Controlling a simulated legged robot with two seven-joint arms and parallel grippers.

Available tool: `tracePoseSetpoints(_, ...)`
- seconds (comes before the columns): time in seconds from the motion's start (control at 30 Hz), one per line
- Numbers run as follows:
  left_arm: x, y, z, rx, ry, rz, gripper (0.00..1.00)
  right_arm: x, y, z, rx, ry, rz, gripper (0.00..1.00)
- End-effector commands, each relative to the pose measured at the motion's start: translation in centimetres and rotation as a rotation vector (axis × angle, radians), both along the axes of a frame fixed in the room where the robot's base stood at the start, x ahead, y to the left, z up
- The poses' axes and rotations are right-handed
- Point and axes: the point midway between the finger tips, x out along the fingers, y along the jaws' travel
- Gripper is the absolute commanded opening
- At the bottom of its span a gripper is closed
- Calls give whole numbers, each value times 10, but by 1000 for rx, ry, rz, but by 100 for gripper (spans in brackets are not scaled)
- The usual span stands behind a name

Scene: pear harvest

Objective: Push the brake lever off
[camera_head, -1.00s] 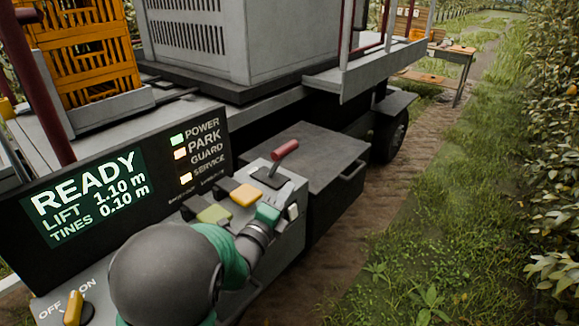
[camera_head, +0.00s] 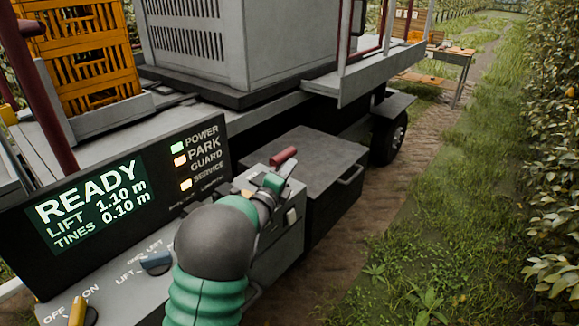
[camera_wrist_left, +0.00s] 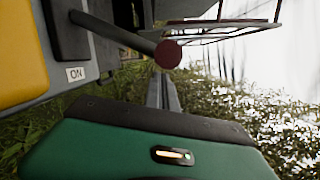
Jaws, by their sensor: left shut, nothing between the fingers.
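The brake lever (camera_head: 283,156) has a red handle and stands at the far end of the grey control console. In the left wrist view its round red end (camera_wrist_left: 168,54) and dark shaft show just above the gripper. My left gripper (camera_head: 286,169) is shut and empty, close beside the lever on its near side. I cannot tell whether it touches the lever. My forearm and wrist hide the middle of the console, including most of its switches. The right gripper is out of view.
The display panel (camera_head: 90,205) reads READY, with POWER, PARK and SERVICE lights lit. A dark box (camera_head: 318,165) stands beyond the console. Grass at right is open.

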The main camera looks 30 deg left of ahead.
Motion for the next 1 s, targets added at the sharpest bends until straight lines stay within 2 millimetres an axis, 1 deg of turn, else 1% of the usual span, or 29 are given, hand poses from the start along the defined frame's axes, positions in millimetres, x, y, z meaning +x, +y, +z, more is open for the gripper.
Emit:
tracePoseSetpoints(0.37, 0, 1, 1, -6, 1, 1, 0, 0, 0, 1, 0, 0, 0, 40)
tracePoseSetpoints(0.63, 0, 10, 10, -77, 5, 2, 0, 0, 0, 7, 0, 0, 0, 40)
tracePoseSetpoints(0.83, 1, 23, 20, -175, 12, 5, 0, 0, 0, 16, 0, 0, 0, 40)
tracePoseSetpoints(1.0, 2, 43, 32, -321, 23, 8, 0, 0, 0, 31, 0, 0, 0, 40)
